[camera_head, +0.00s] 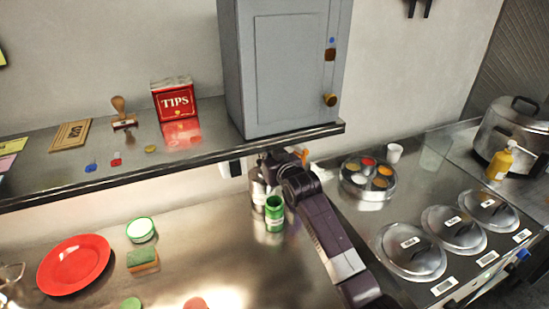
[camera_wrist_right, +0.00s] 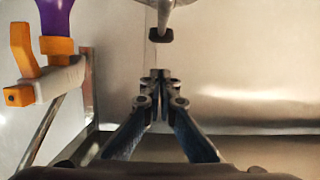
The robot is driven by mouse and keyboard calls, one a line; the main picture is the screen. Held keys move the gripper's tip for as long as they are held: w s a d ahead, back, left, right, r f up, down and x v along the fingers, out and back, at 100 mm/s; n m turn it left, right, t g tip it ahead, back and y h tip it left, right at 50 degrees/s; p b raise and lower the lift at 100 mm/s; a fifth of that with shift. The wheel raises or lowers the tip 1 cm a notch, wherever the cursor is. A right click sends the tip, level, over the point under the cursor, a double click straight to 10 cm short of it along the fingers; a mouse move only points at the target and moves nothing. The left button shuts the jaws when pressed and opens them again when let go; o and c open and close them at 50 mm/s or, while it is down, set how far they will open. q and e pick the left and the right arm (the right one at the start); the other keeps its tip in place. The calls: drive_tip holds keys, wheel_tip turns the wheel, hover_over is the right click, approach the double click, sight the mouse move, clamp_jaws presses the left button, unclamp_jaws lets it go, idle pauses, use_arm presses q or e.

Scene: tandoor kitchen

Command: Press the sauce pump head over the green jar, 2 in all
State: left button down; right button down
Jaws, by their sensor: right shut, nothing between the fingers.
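The green jar (camera_head: 274,213) stands upright on the steel counter below the shelf. A metallic pump dispenser (camera_head: 258,190) stands just behind and to its left, its upper part largely hidden by my right arm. My right gripper (camera_wrist_right: 160,76) is shut and empty, fingertips together. In the head view it is at the top of the dispenser, under the shelf edge, and mostly hidden by its own wrist. In the right wrist view a dark blunt piece on a thin stem (camera_wrist_right: 160,35) lies just beyond the fingertips; contact cannot be told. My left gripper is not in view.
The shelf (camera_head: 185,158) and grey cabinet (camera_head: 284,70) overhang close to my right gripper. A purple-and-orange object (camera_wrist_right: 40,65) is beside it. A round tin of spices (camera_head: 369,190) and lidded pots stand right. A red plate (camera_head: 73,264) and sponge (camera_head: 143,261) lie left.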

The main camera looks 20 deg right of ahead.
drive_tip(key=b+v, duration=0.1)
drive_tip(key=v, duration=0.3)
drive_tip(key=b+v, duration=0.1)
drive_tip(key=v, duration=0.3)
drive_tip(key=shift+s+f, duration=0.15)
drive_tip(key=shift+f, duration=0.05)
drive_tip(key=shift+s+r+b, duration=0.2)
drive_tip(key=shift+s+b, duration=0.15)
drive_tip(key=shift+s, duration=0.25)
